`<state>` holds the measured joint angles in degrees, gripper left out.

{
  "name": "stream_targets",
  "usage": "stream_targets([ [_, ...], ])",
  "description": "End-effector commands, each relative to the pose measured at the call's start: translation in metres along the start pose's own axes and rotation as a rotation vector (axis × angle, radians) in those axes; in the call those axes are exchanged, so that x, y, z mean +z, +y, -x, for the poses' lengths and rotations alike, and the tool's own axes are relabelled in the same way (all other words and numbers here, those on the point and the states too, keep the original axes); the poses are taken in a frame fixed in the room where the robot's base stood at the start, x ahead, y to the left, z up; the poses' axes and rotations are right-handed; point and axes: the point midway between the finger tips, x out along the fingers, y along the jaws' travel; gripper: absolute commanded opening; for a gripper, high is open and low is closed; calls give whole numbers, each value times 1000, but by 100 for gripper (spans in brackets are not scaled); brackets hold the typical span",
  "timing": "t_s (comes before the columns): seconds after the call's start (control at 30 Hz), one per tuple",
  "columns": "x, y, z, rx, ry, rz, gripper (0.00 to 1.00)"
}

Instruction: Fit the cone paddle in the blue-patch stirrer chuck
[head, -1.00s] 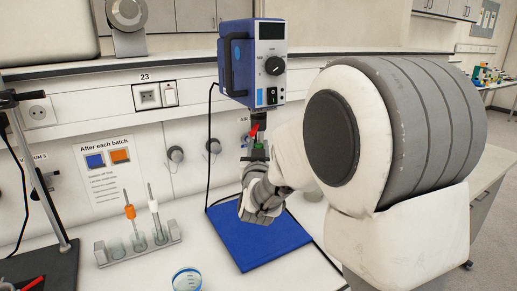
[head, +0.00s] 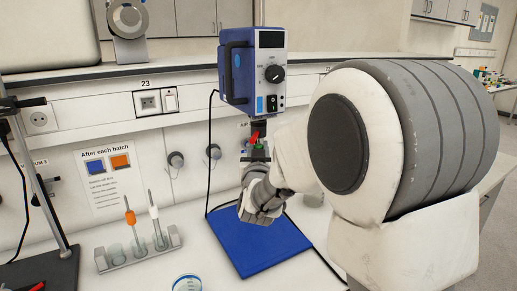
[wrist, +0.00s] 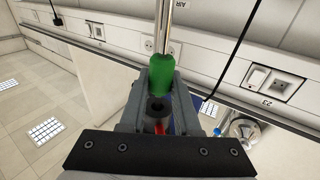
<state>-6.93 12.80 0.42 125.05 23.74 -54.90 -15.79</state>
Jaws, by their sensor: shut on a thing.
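The stirrer (head: 262,65) is a blue box with a dark knob and a light-blue patch (head: 260,104) low on its front. Its dark chuck, beside a red part (head: 254,136), hangs below, partly hidden by my arm. My gripper (head: 258,155) is just under it, shut on a green collar. In the wrist view the green collar (wrist: 151,74) sits between the jaws, with a metal shaft (wrist: 163,25) running out of the top of the picture. A dark ring with a hole (wrist: 157,108) and red beyond it lie near the collar. The cone end is not visible; I cannot tell whether the collar touches the chuck.
A grey rack (head: 118,259) holds an orange-collared paddle (head: 130,217) and a white-collared paddle (head: 154,211). A blue mat (head: 255,248) lies below the stirrer. A clear blue-rimmed beaker (head: 187,284) stands in front, and a stand (head: 50,190) at left.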

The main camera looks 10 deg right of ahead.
Motion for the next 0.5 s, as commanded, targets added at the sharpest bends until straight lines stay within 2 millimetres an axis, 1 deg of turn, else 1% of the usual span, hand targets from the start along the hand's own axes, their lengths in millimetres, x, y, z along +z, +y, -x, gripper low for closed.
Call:
stream_targets([
  [0.03, -3, 0, 0, 0, 6, -1, 0],
  [0.23, -4, 0, -1, 0, 8, -2, 0],
  [0.27, -4, 0, -1, 0, 8, -2, 36],
  [0.4, -3, 0, -1, 0, 7, -1, 61],
  [0.43, -3, 0, 0, 0, 6, -1, 66],
  [0.5, -2, 0, 0, 0, 5, -1, 66],
])
